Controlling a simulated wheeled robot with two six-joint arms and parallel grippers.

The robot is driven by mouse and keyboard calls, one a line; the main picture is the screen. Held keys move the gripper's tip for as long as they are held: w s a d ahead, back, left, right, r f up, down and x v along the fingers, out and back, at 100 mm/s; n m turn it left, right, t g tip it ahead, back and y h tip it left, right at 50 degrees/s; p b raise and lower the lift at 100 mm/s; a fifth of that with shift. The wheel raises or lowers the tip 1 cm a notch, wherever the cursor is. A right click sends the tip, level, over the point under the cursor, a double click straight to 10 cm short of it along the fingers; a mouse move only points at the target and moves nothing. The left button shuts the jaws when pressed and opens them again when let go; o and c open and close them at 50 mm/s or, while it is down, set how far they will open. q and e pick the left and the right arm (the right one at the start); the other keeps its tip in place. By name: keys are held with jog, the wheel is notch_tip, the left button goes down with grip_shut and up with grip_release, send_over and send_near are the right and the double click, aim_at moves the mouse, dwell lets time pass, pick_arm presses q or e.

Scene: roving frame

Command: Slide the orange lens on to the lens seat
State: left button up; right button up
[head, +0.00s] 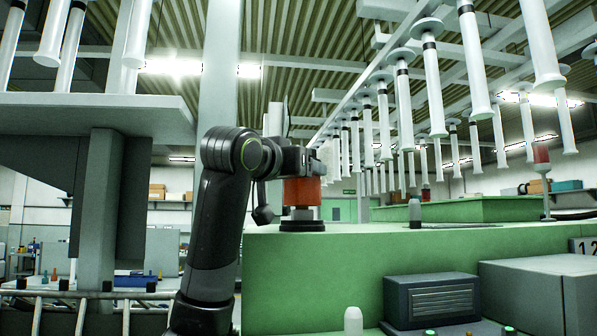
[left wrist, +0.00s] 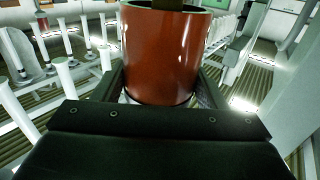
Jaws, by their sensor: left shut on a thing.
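The orange lens (head: 303,192) is an upright orange-red cylinder above the left end of the green bench top. My left gripper (head: 303,163) is shut on it from the upper left. In the left wrist view the lens (left wrist: 163,55) sits between the two fingers, with its open end at the top of the picture and a dark shape in that opening. The lens seat, with a dark round base (head: 302,226) and a short grey post, stands directly below the lens. The lens is clear of the base; how far the post reaches inside is hidden. My right gripper is not in view.
The green bench (head: 390,250) fills the lower right. A grey rounded peg (head: 415,213) stands on it to the right of the seat, with open top between. White tubes (head: 432,85) hang in rows overhead. A dark vented box (head: 431,300) is in front below.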

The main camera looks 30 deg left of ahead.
pick_arm(q)
jog(key=shift+f, duration=0.2)
jog(key=shift+f+b, duration=1.2)
jog(key=shift+f, duration=0.05)
jog(key=o, duration=1.3)
